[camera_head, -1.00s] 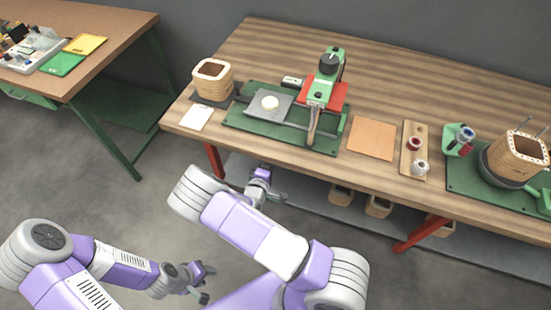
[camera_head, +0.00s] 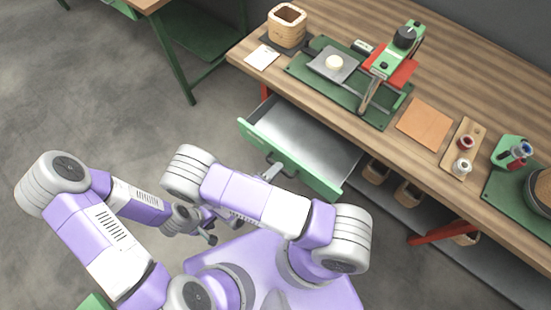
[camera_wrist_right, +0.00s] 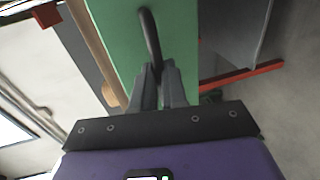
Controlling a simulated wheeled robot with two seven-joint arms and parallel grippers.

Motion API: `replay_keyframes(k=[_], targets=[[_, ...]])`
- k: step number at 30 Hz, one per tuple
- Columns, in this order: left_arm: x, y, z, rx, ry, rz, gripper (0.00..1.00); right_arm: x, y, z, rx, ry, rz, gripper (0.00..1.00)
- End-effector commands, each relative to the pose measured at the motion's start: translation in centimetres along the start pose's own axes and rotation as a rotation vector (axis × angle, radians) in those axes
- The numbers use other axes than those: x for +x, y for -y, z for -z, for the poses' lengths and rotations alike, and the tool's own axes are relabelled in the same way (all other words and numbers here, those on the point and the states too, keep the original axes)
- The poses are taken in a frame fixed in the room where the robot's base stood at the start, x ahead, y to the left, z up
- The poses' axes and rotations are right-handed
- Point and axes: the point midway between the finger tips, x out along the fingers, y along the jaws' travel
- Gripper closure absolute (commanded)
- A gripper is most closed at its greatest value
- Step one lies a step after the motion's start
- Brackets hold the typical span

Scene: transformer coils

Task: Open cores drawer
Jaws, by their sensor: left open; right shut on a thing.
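The drawer (camera_head: 308,140) under the wooden bench is pulled out, with a green front and a grey inside. I see nothing lying in the part that shows. Its dark bar handle (camera_wrist_right: 150,35) stands out from the green front (camera_wrist_right: 116,40) in the right wrist view. My right gripper (camera_wrist_right: 159,72) is shut on that handle. In the head view my right gripper (camera_head: 273,170) is at the drawer front, partly hidden by my own arm. My left gripper (camera_head: 209,236) is open and empty, low over the floor, apart from the drawer.
The wooden bench (camera_head: 450,85) carries a green winding fixture (camera_head: 345,100), a wooden coil form (camera_head: 287,28), an orange sheet (camera_head: 425,122) and a spool board (camera_head: 462,148). Baskets (camera_head: 408,193) stand on a shelf below. Clear floor lies left of the drawer.

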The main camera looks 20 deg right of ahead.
Motion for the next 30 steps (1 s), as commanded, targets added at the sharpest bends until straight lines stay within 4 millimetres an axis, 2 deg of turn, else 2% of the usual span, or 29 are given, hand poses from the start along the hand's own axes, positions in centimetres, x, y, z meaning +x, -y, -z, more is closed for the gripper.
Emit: replay_keyframes(k=[13,14,18,26,30], targets=[[-0.07,-0.04,-0.01,0.000,0.000,0.000,0.57,-0.38,0.04,-0.26,0.004,0.012,-0.002,1.00],[-0.07,-0.04,-0.01,0.000,0.000,0.000,0.57,-0.37,0.04,-0.26,0.004,0.012,-0.002,0.86],[-0.07,-0.04,-0.01,0.000,0.000,0.000,0.57,-0.37,0.04,-0.23,0.004,0.011,-0.002,0.65],[-0.08,-0.03,-0.01,0.000,0.000,0.000,0.57,-0.38,0.05,-0.21,0.004,0.009,-0.001,0.63],[-0.44,-0.17,-0.03,0.000,0.000,0.000,0.57,-0.57,-0.78,-0.17,0.005,0.009,0.000,0.63]])
